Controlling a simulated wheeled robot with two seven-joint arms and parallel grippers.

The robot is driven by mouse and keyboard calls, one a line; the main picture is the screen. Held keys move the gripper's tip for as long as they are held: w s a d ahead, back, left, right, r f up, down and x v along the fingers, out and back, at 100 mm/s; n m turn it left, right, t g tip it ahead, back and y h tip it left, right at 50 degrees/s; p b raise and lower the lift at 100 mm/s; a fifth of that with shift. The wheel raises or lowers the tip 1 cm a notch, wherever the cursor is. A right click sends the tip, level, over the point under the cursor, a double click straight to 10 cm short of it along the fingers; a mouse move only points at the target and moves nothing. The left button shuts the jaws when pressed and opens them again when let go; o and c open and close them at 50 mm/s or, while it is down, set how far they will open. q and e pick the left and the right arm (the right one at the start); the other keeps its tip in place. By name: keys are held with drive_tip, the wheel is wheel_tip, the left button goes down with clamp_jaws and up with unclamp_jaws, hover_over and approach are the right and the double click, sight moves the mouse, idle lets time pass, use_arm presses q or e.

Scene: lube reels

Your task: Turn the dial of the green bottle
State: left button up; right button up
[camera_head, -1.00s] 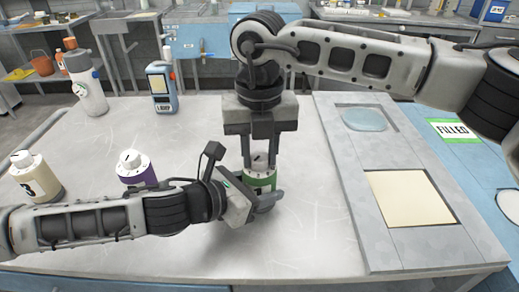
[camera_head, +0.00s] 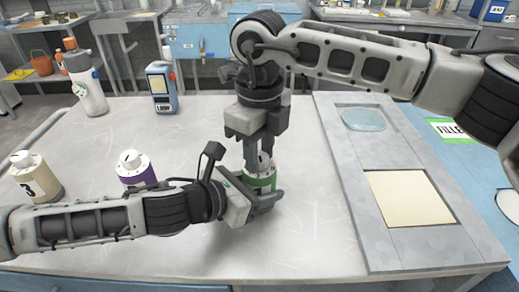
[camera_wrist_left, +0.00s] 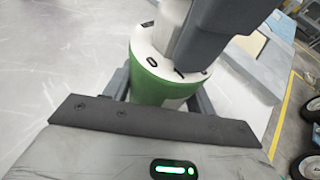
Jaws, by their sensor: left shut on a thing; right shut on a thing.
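The green bottle (camera_head: 262,179) stands upright on the table, a white-topped cylinder with a green band. My left gripper (camera_head: 264,199) is low at its side and shut around its body; the left wrist view shows the green body (camera_wrist_left: 152,85) between the dark fingers. My right gripper (camera_head: 257,150) points down from above, shut on the white dial on top of the bottle. The dial (camera_wrist_left: 172,24) shows in the left wrist view, partly hidden by the right finger.
A purple-banded bottle (camera_head: 136,170) and a cream bottle (camera_head: 36,176) stand to the left. A white flask (camera_head: 88,90) and a blue device (camera_head: 161,88) stand at the back. A grey panel (camera_head: 350,180) with a cream square lies to the right.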

drive_tip(key=n, duration=0.6)
drive_tip(key=shift+n, duration=0.3)
drive_tip(key=n, duration=0.6)
idle(0.4)
drive_tip(key=o, duration=1)
drive_tip(key=shift+r, duration=0.1)
wheel_tip(320, 180, up, 12)
